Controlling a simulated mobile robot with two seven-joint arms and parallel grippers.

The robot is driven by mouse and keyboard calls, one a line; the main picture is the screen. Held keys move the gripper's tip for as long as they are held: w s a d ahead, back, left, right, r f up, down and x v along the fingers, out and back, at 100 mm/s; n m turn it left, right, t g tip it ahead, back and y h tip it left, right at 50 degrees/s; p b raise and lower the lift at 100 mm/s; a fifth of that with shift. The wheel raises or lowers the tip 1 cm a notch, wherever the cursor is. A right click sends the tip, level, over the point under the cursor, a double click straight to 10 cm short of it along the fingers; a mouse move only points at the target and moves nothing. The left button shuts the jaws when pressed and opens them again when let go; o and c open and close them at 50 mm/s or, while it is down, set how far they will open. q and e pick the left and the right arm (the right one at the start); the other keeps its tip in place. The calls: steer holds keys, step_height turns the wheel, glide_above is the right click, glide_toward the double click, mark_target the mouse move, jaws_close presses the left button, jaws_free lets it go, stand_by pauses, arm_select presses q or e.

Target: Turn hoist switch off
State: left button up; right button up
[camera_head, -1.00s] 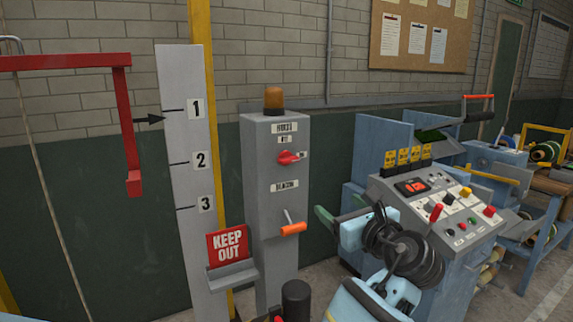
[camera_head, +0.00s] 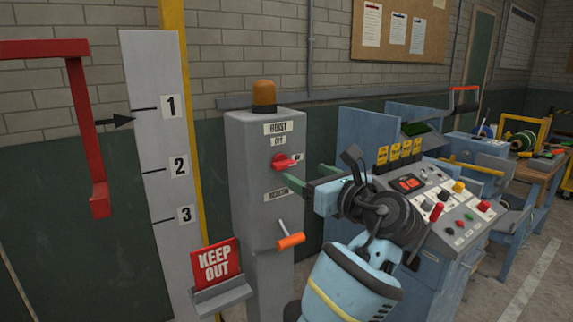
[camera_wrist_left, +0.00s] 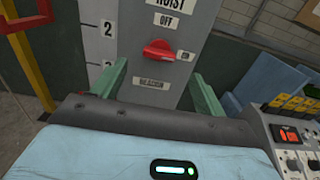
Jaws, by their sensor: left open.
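The hoist switch (camera_head: 285,162) is a red rotary knob on a grey post (camera_head: 250,215), below labels HOIST and OFF. It also shows in the left wrist view (camera_wrist_left: 158,50), with its pointer turned right toward the ON label. My left gripper (camera_head: 303,176) is open, its green fingers reaching toward the post just right of and below the knob. In the left wrist view the fingers (camera_wrist_left: 155,78) are spread, with the knob beyond and between them; they appear apart from it. My right gripper is not in view.
An orange-handled lever (camera_head: 291,240) sticks out of the post below the BEACON label. An amber beacon (camera_head: 264,95) tops the post. A KEEP OUT sign (camera_head: 215,262) stands left. A control console (camera_head: 440,205) with buttons is close on the right.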

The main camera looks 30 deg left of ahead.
mark_target(287, 164)
arm_select(q)
steer(key=x, duration=0.8)
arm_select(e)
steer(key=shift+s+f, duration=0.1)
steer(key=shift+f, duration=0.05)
arm_select(q)
steer(key=shift+d, duration=0.1)
